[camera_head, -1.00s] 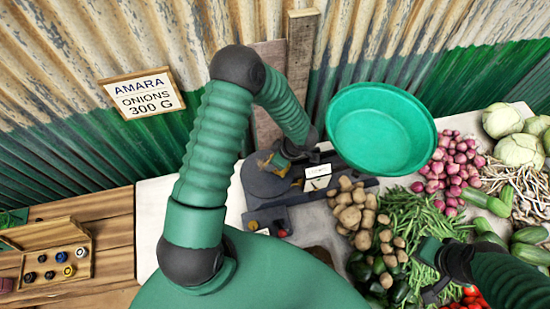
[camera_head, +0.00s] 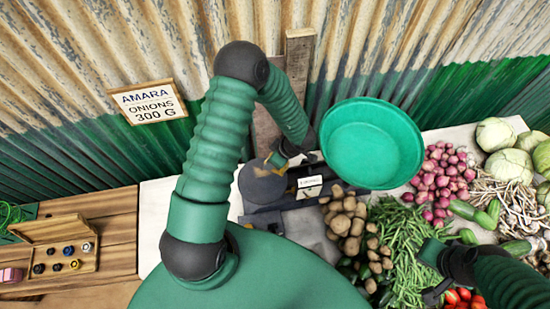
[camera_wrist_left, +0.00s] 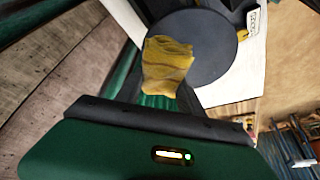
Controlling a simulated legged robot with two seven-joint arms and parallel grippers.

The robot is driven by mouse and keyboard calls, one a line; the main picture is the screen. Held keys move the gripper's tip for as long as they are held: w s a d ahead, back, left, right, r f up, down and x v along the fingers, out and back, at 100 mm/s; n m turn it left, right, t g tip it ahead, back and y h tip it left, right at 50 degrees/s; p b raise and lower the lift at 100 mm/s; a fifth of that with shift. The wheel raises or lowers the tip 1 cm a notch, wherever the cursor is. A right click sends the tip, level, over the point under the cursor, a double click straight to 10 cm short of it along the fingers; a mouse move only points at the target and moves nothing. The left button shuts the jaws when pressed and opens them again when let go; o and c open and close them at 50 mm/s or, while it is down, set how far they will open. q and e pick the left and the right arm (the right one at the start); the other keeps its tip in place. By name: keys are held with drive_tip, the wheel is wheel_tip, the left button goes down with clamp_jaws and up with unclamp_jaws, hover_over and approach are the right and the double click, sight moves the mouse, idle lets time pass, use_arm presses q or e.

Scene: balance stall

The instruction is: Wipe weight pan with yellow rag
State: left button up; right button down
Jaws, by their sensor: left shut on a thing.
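The weight pan (camera_head: 262,187) is a dark, flat, round plate on the left side of the balance. It fills the top of the left wrist view (camera_wrist_left: 205,50). My left gripper (camera_head: 279,160) is at the pan's far edge in the head view. It is shut on the yellow rag (camera_wrist_left: 167,67), which lies over the pan's edge in the wrist view; I cannot tell how firmly it touches. The rag is mostly hidden in the head view. My right gripper (camera_head: 437,272) is open and empty over the green beans.
The balance's large green bowl (camera_head: 372,143) stands right of the left gripper. Potatoes (camera_head: 345,215), beans (camera_head: 400,235) and onions (camera_head: 442,175) crowd the table's right. A wooden box with small round weights (camera_head: 65,258) is at left. A sign (camera_head: 149,103) hangs on the corrugated wall.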

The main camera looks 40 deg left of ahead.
use_arm(q)
drive_tip(key=shift+s+r+p, duration=0.1)
drive_tip(key=shift+r+p, duration=0.6)
drive_tip(key=shift+r, duration=0.25)
drive_tip(key=shift+a+f, duration=0.1)
